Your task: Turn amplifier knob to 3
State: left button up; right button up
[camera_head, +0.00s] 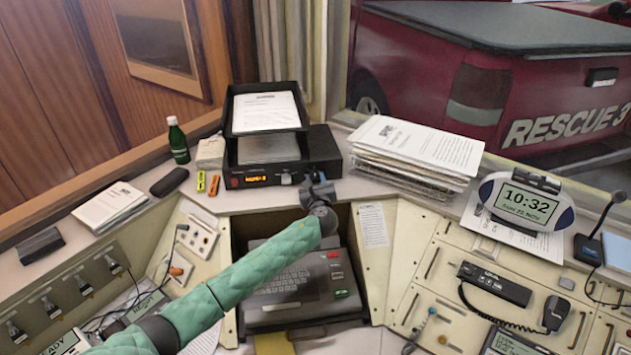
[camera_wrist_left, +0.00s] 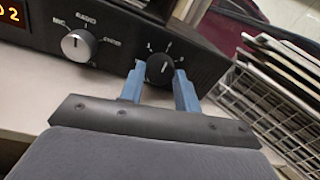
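The amplifier is a black box (camera_head: 321,153) on the desk, below the paper tray in the head view. In the left wrist view its front panel (camera_wrist_left: 115,35) has a silver-faced knob (camera_wrist_left: 79,45) and a smaller black knob (camera_wrist_left: 160,69) with a white pointer line and scale marks. The orange display (camera_wrist_left: 11,13) ends in "2", cut off at the edge. My left gripper (camera_wrist_left: 159,74) has its blue fingers on both sides of the black knob, with no clear gap. In the head view the left gripper (camera_head: 318,188) is at the box's right front. My right gripper is not in view.
A paper stack (camera_head: 412,150) stands right of the amplifier; a wire rack (camera_wrist_left: 270,115) shows in the left wrist view. A green bottle (camera_head: 178,140) and two markers (camera_head: 208,183) are to its left. A laptop-like console (camera_head: 300,275) sits in the recess below my arm.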

pick_arm(q)
jog(key=shift+c, duration=1)
jog(key=shift+r+m+p, duration=0.2)
jog(key=shift+m+p, duration=0.6)
jog(key=shift+p, duration=0.2)
jog(key=shift+m+p, duration=0.7)
jog(key=shift+p, duration=0.05)
jog(key=shift+m+p, duration=0.85)
jog(key=shift+m, duration=0.35)
jog(key=m, duration=0.4)
jog(key=shift+f+g+y, duration=0.1)
jog(key=shift+g+y, duration=0.2)
jog(key=shift+g, duration=0.1)
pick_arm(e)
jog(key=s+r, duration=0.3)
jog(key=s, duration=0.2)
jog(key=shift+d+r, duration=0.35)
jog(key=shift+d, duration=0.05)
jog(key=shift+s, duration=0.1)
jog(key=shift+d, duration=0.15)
